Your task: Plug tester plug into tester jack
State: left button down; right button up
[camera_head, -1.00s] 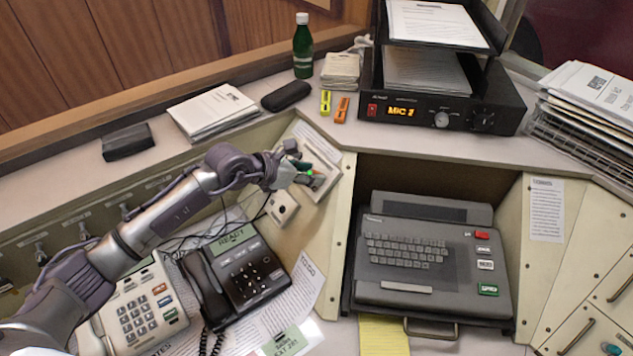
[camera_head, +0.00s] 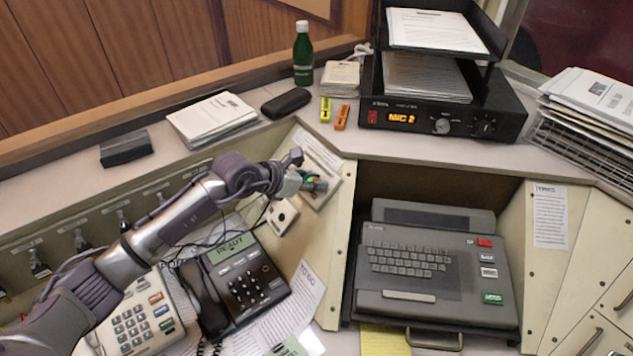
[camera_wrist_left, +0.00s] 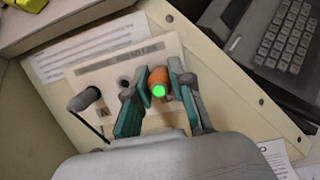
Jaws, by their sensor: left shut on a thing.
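My left gripper (camera_head: 314,184) is at the sloping panel left of the typing unit. In the left wrist view its two teal-padded fingers (camera_wrist_left: 155,82) are shut on an orange plug (camera_wrist_left: 158,74), whose near end glows green. A pale labelled plate (camera_wrist_left: 110,68) lies behind the plug. The plate has a dark round hole (camera_wrist_left: 124,82) left of the fingers and a black plug-like piece with a cord (camera_wrist_left: 84,98) further left. The plug's far end is hidden, so I cannot tell whether it sits in a jack. My right gripper is not in view.
A keyboard unit (camera_head: 420,265) sits in the recess to the right. A black phone (camera_head: 245,285) and a pale phone (camera_head: 140,315) are below my left arm. A green bottle (camera_head: 303,55) and a radio unit (camera_head: 440,118) stand on the ledge behind.

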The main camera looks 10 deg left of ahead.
aim_at(312, 177)
pick_arm(q)
jog(key=shift+a+r, duration=0.1)
jog(key=shift+r, duration=0.05)
jog(key=shift+s+a+r+p, duration=0.3)
jog(key=shift+r+p, duration=0.1)
jog(key=shift+p, duration=0.1)
jog(key=shift+s+a+r+p, duration=0.3)
jog(key=shift+r+p, duration=0.1)
jog(key=shift+r, duration=0.05)
dwell(0.4)
jog(key=shift+s+a+r+p, duration=0.35)
jog(key=shift+r+p, duration=0.15)
jog(key=shift+r, duration=0.1)
jog(key=shift+p+v, duration=0.6)
jog(key=shift+v, duration=0.6)
jog(key=shift+w+d+r, duration=0.1)
jog(key=shift+d+r, duration=0.05)
jog(key=shift+r, duration=0.05)
